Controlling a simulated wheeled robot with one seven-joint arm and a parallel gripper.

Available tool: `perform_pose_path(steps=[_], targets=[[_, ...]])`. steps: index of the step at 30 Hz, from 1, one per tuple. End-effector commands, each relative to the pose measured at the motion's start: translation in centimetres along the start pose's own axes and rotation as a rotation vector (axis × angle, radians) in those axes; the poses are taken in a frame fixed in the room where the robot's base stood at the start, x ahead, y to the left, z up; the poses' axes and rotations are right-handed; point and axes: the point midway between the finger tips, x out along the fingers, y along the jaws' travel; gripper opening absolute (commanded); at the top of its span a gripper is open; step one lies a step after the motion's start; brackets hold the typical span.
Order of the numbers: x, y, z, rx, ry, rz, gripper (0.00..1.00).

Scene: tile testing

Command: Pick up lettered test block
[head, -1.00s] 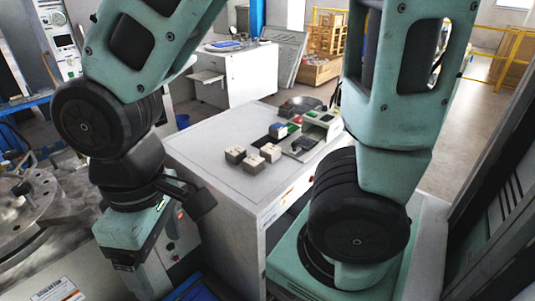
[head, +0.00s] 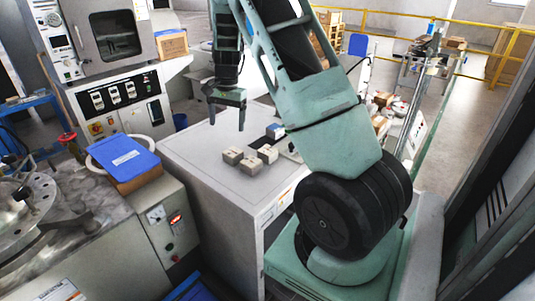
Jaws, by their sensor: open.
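Several small grey-beige blocks sit close together on the white cabinet top. One block (head: 232,156) is at the left, one (head: 250,165) is at the front, and one (head: 267,154) is at the right. A further block with blue on it (head: 275,131) stands behind them. Any letters are too small to read. My gripper (head: 227,116) points down above the back left of the cabinet top, behind and above the blocks. Its two fingers are apart with nothing between them.
The white cabinet top (head: 195,150) is clear to the left of the blocks. A blue-topped box (head: 125,160) stands on the bench at the left. A metal fixture (head: 25,205) is at far left. My arm hides the right of the cabinet top.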

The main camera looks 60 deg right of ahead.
Motion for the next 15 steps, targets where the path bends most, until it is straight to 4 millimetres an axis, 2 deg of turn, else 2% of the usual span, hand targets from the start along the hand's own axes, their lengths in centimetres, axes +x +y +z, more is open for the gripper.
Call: perform_pose_path(steps=[1,3,6,10,15], targets=[[0.1,2.0,-3.7,0.096,0.021,0.011,0.80],[0.1,4.4,-7.4,0.201,0.046,0.023,0.80],[0.1,7.1,-11.1,0.306,0.074,0.035,0.80],[0.1,9.0,-13.3,0.371,0.093,0.044,0.80],[1.9,9.4,-13.6,0.381,0.093,0.048,0.80]])
